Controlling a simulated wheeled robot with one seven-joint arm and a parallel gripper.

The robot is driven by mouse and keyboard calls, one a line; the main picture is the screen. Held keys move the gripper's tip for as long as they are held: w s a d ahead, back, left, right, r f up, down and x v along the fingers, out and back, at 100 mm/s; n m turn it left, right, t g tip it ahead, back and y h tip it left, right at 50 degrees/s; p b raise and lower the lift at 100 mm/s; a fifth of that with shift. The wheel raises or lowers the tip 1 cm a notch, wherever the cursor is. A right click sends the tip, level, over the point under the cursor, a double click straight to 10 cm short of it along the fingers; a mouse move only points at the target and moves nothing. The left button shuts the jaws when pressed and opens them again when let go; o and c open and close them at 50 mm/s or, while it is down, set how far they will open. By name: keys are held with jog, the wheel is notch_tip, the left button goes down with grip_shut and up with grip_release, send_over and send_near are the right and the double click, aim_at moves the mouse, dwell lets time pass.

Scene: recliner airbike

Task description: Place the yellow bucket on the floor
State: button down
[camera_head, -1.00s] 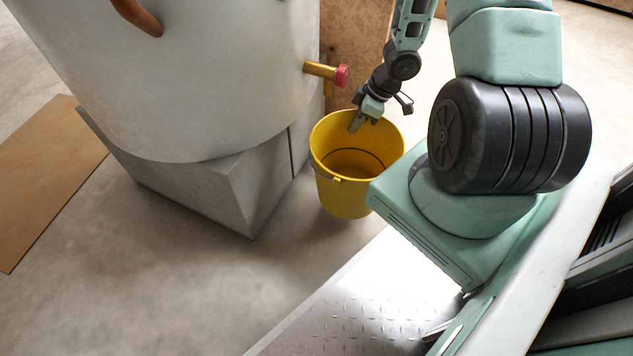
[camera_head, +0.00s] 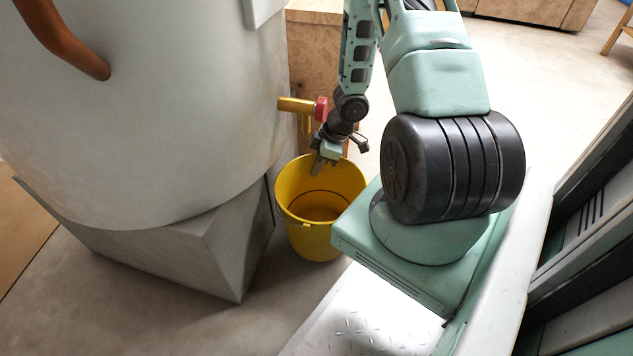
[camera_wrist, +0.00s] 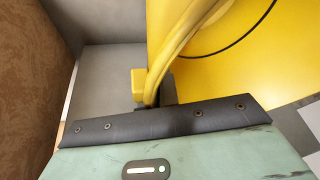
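The yellow bucket (camera_head: 310,238) is upright in the head view, beside the grey plinth and below the tap. Its mouth faces up, and the part of the inside that shows looks empty. My gripper (camera_head: 322,165) is at its far rim, with a finger reaching down inside the mouth. In the wrist view the bucket's rim (camera_wrist: 190,35) and a yellow lug run down behind the dark pad of my gripper (camera_wrist: 165,108), which appears shut on the rim. The fingertips are partly hidden. I cannot tell whether the bucket's base touches the floor (camera_head: 150,310).
A large pale tank (camera_head: 150,120) stands on a grey plinth (camera_head: 215,245) close left of the bucket. A yellow tap with a red knob (camera_head: 321,108) juts out above it. A wooden box (camera_head: 305,45) is behind. Open floor lies in front of the plinth.

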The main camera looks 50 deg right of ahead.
notch_tip(320, 180, down, 3)
jog(key=b, duration=0.2)
jog(key=shift+f+b, duration=0.2)
jog(key=shift+b, duration=0.15)
jog(key=shift+f, duration=0.1)
jog(key=c, duration=1.7)
grip_release()
jog(key=shift+p+v, duration=4.85)
jog(key=shift+v, duration=1.25)
